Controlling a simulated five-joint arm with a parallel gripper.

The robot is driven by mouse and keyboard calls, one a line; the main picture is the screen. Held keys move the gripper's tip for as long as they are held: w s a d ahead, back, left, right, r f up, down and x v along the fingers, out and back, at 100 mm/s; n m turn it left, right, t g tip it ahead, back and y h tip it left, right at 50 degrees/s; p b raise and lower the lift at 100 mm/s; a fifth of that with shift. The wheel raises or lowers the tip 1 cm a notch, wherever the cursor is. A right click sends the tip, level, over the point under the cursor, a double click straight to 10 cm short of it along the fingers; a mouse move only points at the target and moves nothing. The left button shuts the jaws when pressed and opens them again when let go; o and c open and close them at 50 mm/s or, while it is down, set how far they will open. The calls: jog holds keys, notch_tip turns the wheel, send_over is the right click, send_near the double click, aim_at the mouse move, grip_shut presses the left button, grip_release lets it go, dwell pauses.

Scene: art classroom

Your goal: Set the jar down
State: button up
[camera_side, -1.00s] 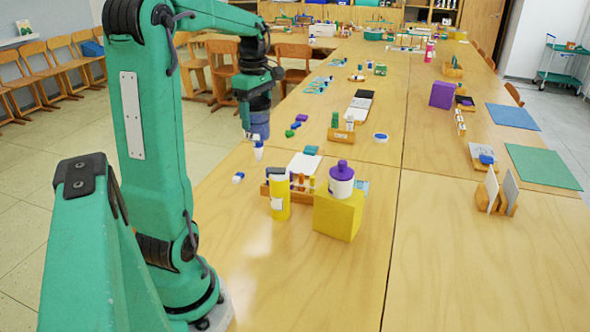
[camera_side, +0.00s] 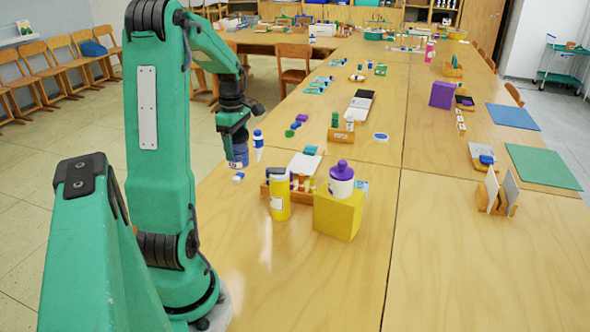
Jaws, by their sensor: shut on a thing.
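My gripper (camera_side: 236,138) points down near the left edge of the table (camera_side: 300,265). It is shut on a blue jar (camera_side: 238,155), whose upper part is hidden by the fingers. The jar looks upright, with a pale mark low on its side. A small blue-and-white item (camera_side: 238,177) lies on the table just below it in the picture. I cannot tell whether the jar's base touches the table.
A small white bottle with a blue cap (camera_side: 258,139) stands right of the jar. A yellow bottle (camera_side: 279,200), a wooden rack (camera_side: 310,198) and a yellow block (camera_side: 338,214) bearing a white, purple-topped container (camera_side: 341,182) are nearer.

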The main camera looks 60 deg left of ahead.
aim_at(239, 167)
jog(key=shift+f, duration=3.95)
jog(key=shift+f, duration=0.1)
jog(key=shift+f, duration=1.75)
jog(key=o, duration=1.2)
jog(key=shift+f, duration=0.15)
jog(key=shift+c, duration=0.2)
notch_tip(239, 167, up, 12)
jog(key=shift+r, duration=0.2)
